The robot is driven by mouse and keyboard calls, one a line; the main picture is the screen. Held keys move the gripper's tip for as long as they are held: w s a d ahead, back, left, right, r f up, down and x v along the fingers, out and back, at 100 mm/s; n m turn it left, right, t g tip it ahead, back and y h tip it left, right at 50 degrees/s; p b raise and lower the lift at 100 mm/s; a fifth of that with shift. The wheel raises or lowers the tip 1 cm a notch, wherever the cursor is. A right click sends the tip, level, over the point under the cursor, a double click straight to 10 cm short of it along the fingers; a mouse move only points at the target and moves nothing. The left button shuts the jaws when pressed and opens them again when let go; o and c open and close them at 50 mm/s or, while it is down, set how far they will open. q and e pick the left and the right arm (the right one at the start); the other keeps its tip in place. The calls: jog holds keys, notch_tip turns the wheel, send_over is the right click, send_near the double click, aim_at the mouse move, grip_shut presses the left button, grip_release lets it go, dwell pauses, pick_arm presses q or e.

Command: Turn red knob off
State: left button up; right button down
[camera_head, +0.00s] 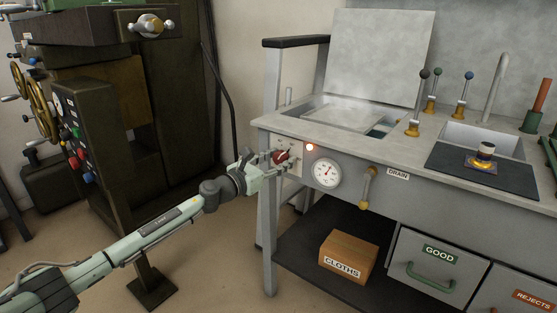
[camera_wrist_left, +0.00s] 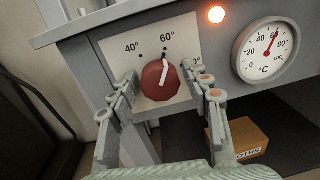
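The red knob (camera_head: 280,157) sits on a pale dial plate on the front of the grey wash bench. In the left wrist view the red knob (camera_wrist_left: 160,80) has a white pointer line aimed close to the 60° mark, with 40° to its left. My left gripper (camera_head: 268,157) is at the knob. In the wrist view my left gripper (camera_wrist_left: 163,90) has its fingers apart, one on each side of the knob; I cannot tell whether they touch it. An orange-red lamp (camera_head: 309,147) glows beside the plate. My right gripper is not in view.
A temperature gauge (camera_head: 327,174) is right of the lamp, and a yellow-handled drain lever (camera_head: 368,188) further right. The bench leg (camera_head: 269,240) stands just below the knob. A cloths box (camera_head: 348,257) lies on the lower shelf. A dark machine (camera_head: 95,120) stands at left.

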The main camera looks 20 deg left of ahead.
pick_arm(q)
jog(key=c, duration=0.8)
jog(key=shift+c, duration=0.2)
jog(key=shift+n, duration=0.4)
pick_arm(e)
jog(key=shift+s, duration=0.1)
pick_arm(q)
jog(key=shift+n, duration=1.4)
jog(key=n+p, duration=0.2)
jog(key=n, duration=0.6)
jog(key=shift+n+t+p, duration=0.3)
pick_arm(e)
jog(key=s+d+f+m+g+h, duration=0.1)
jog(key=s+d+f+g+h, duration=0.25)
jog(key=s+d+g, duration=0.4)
pick_arm(q)
jog(key=n+y+p, duration=0.1)
jog(key=n+p, duration=0.4)
jog(key=n, duration=0.6)
jog(key=shift+n+p, duration=0.35)
jog(key=shift+n, duration=0.65)
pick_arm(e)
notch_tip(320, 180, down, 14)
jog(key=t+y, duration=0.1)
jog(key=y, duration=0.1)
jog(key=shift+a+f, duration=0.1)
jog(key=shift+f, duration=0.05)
